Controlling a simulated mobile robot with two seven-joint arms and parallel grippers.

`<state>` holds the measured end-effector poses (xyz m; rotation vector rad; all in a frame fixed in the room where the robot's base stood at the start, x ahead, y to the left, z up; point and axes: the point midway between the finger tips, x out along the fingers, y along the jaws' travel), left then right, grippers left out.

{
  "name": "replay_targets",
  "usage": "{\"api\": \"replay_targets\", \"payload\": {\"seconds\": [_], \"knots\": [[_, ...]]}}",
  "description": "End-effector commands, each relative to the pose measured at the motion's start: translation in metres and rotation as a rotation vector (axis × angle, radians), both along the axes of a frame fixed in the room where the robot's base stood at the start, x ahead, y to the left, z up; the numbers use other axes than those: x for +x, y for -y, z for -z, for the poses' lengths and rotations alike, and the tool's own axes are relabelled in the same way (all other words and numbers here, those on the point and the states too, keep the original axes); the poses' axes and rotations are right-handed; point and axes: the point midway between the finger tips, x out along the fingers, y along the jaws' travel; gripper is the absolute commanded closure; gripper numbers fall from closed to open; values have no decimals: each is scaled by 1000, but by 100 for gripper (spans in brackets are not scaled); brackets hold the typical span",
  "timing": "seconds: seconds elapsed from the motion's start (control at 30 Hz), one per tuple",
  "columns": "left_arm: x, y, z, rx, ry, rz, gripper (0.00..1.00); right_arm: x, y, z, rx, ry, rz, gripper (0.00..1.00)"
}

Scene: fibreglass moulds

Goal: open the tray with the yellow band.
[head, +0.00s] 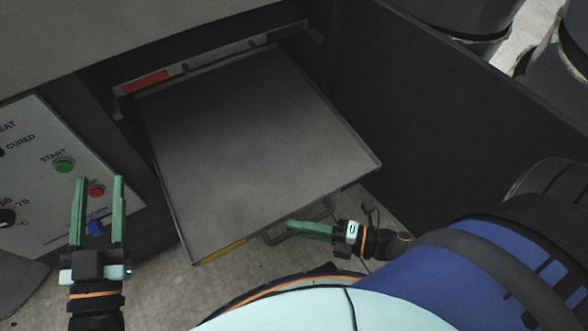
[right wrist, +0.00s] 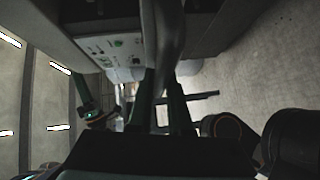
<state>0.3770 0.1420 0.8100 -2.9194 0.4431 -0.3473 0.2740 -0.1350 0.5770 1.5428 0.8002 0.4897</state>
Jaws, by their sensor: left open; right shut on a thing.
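The tray with the yellow band (head: 222,252) is a flat grey tray (head: 230,150), and it stands far out of the dark cabinet. The yellow band is on its front edge, at the left part. A wire-like handle (head: 325,209) juts from that front edge. My right gripper (head: 291,227) is shut on the handle; its fingers also show in the right wrist view (right wrist: 162,80), where the held part is dark and hard to make out. My left gripper (head: 98,182) is open and empty, left of the tray, before the control panel.
A tray front with a red band (head: 145,82) sits further back, in the cabinet. The control panel (head: 40,170) with green and red buttons is at the left. A dark panel (head: 430,100) stands right of the tray. Dark drums (head: 470,18) are at the upper right. Bare floor shows below the tray.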

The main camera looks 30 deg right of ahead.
Motion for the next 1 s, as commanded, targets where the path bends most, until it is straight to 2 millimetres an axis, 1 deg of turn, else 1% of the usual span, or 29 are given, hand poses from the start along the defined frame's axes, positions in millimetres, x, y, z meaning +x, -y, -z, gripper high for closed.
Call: {"api": "replay_targets", "payload": {"seconds": [0.3, 0.33, 0.5, 0.6, 0.87, 1.0], "knots": [[0, 0, 1, 0, -4, -1, 50, 0, 2, 0, -3, 1, 3, 100], [0, 0, 1, 0, -4, 0, 50, 0, 2, 0, -3, 1, 3, 82], [0, 0, 1, 0, -4, 0, 50, 0, 1, 0, -2, 0, 3, 62], [0, 0, 1, 0, -4, 0, 50, 0, 1, 0, -1, 1, 2, 53], [0, 0, 1, 0, -3, 1, 50, -1, 1, 0, 0, 0, 1, 53], [1, 0, 2, 0, -21, -2, 50, -11, 11, -2, -2, -4, 1, 53]]}}
